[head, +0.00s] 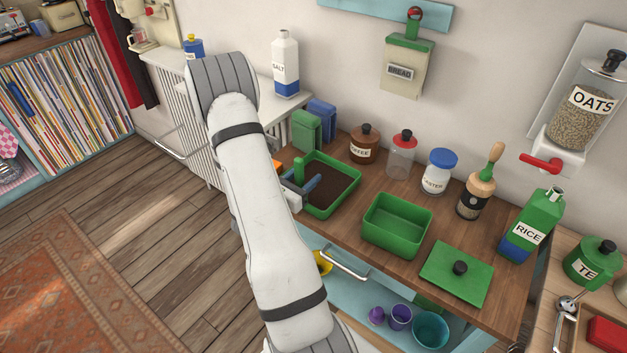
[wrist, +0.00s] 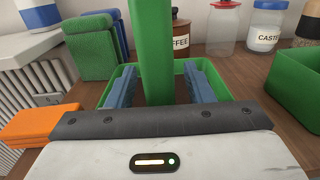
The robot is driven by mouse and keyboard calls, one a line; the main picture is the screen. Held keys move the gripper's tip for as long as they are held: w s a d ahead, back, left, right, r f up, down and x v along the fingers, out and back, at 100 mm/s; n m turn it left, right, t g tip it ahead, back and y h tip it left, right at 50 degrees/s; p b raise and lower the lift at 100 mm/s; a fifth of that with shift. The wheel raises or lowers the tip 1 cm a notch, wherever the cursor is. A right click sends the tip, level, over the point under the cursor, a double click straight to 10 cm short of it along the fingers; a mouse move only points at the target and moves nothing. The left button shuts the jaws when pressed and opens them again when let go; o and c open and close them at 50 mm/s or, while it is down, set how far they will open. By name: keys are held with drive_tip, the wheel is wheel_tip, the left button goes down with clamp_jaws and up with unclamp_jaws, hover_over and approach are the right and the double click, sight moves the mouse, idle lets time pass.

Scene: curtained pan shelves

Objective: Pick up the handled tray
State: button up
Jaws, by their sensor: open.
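The handled tray (head: 346,203) is a green, shallow tray with a dark brown inside, standing on the wooden counter in the head view. An upright green handle (head: 299,168) rises at its left side. My gripper (head: 301,186) is open at this handle. In the wrist view the handle (wrist: 152,50) stands between the two blue fingers (wrist: 162,86), with a visible gap on each side. The tray rim (wrist: 182,66) shows behind and beside the fingers. The handle's foot is hidden behind my gripper.
An empty green bin (head: 397,225) stands right of the tray, with a green lid (head: 457,272) beyond it. A coffee jar (head: 364,145) and other jars line the back. An orange block (wrist: 42,122) lies left of my gripper.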

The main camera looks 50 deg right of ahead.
drive_tip(key=shift+d, duration=0.3)
drive_tip(key=shift+c, duration=0.4)
clamp_jaws()
